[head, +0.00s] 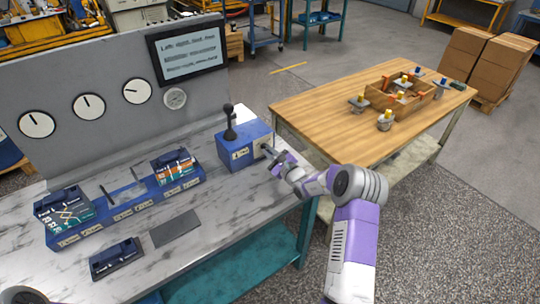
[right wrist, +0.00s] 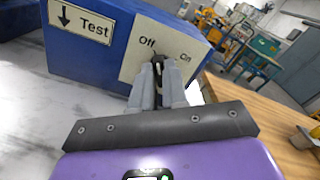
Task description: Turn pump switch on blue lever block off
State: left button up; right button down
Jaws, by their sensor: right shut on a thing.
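The blue lever block (head: 228,155) stands at the right end of the marble-topped bench, with a black lever (head: 229,125) upright on top. In the right wrist view the block (right wrist: 75,58) shows a "Test" label with a down arrow and a cream plate (right wrist: 132,62) marked "Off" at left and "On" at right. The dark pump switch (right wrist: 157,57) sits on that plate, partly hidden by the fingers; its exact setting is hard to tell. My right gripper (right wrist: 158,75) is shut on the switch. It also shows in the head view (head: 270,152). My left gripper is not in view.
A long blue holder (head: 125,212) with dark modules lies left on the bench. A loose module (head: 116,259) and a grey plate (head: 175,229) lie in front. Gauges and a screen (head: 188,54) stand behind. A wooden table (head: 330,105) with a parts box stands at right.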

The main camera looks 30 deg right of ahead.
jog(key=shift+f+n+b, duration=0.1)
jog(key=shift+n+b, duration=0.6)
jog(key=shift+n, duration=0.4)
jog(key=c, duration=1.1)
grip_release()
jog(key=shift+c, duration=0.2)
jog(key=s, duration=0.2)
jog(key=s+p, duration=0.1)
jog(key=s, duration=0.4)
jog(key=shift+s+d, duration=0.3)
